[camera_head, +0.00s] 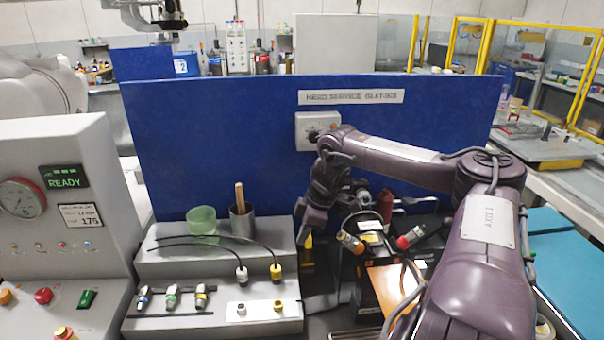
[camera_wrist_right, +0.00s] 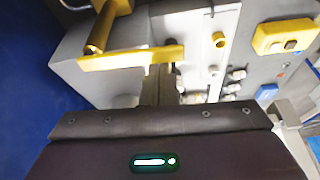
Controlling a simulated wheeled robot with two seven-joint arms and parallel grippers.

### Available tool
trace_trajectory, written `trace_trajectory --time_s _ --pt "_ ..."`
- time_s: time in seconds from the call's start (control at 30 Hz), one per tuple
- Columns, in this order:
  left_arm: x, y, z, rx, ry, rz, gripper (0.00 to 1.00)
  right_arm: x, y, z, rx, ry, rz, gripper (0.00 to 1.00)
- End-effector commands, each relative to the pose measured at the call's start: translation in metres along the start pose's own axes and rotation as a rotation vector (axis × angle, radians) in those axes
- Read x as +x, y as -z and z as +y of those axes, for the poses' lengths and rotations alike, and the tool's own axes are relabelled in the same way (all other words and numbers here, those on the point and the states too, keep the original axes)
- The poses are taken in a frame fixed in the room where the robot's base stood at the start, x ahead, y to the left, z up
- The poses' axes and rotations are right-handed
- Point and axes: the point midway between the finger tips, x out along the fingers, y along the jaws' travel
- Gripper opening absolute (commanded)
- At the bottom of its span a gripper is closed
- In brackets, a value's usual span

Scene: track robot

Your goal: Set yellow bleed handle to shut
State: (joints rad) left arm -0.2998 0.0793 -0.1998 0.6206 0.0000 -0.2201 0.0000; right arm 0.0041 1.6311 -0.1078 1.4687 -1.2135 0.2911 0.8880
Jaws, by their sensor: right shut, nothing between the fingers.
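The yellow bleed handle (camera_wrist_right: 130,58) is a flat yellow bar crossing the right wrist view, just beyond my fingertips. A yellow-brown cylinder stands beside it. In the head view a small upright yellow piece (camera_head: 308,247) shows just below my right gripper (camera_head: 305,231); it looks like the same handle, mostly hidden by the arm. My dark right gripper, also in the wrist view (camera_wrist_right: 160,85), points down and is shut with nothing between its fingers. It is close to the bar; I cannot tell whether it touches. My left gripper is not in view.
A blue panel (camera_head: 220,140) stands behind the gripper. Yellow-ended (camera_head: 350,242) and red-ended (camera_head: 411,237) cylinders crowd the right.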

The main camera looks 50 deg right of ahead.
Motion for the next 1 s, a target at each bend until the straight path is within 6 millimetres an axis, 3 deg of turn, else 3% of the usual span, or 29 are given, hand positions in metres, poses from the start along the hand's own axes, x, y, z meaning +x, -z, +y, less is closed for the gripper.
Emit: trace_trajectory --time_s 1.0 --pt "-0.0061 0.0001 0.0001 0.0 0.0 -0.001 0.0 -0.0021 -0.0038 0.0019 0.002 -0.001 -0.001 0.0"
